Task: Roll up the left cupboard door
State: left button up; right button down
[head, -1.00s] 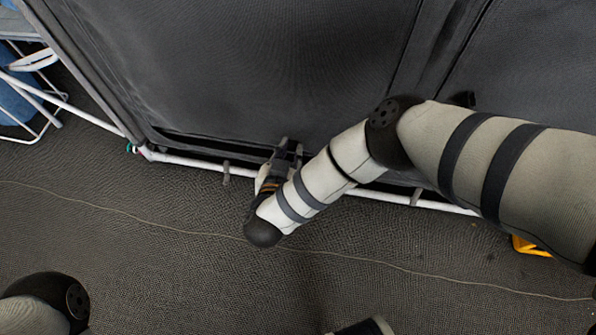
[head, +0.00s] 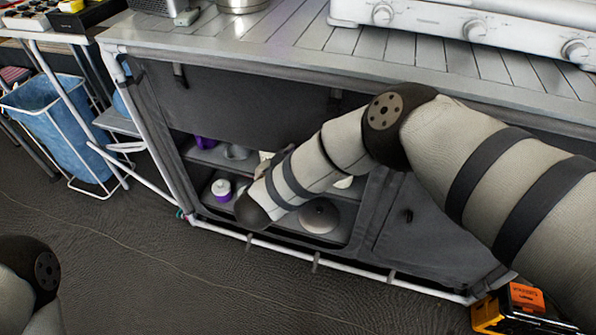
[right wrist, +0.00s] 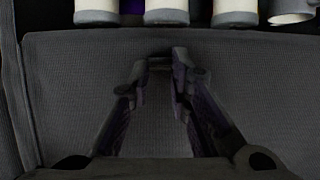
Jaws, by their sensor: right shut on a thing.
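The left cupboard door (head: 240,100) is dark grey fabric. In the head view it covers the upper part of the left opening, and the lower part is open onto shelves. In the right wrist view the door cloth (right wrist: 70,90) fills most of the picture. My right gripper (right wrist: 160,62) is shut on the door there, its fingertips close together at the cloth near its edge. In the head view my right forearm crosses the opening and hides the gripper. My left gripper is out of view; only part of that arm shows at lower left.
Shelves hold a purple-and-white container (head: 222,190) and a round lidded pot (head: 319,215). The right cupboard door (head: 425,225) is closed. A white tube frame (head: 300,258) runs along the bottom. A stove (head: 450,25) stands on the counter (head: 280,40). A yellow-black box (head: 510,308) lies on the floor.

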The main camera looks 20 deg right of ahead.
notch_tip(320, 180, up, 15)
jog(key=p, duration=0.6)
jog(key=shift+f+p, duration=0.2)
jog(key=shift+p, duration=0.15)
pick_arm(q)
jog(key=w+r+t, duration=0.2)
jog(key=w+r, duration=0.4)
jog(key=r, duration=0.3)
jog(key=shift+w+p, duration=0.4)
jog(key=shift+p, duration=0.05)
pick_arm(e)
jog(key=shift+r, duration=0.75)
jog(key=shift+w, duration=0.1)
jog(key=c, duration=1.6)
grip_release()
jog(key=shift+r, duration=0.1)
jog(key=shift+o, duration=0.6)
jog(key=shift+a, duration=0.1)
jog(key=v, duration=1.2)
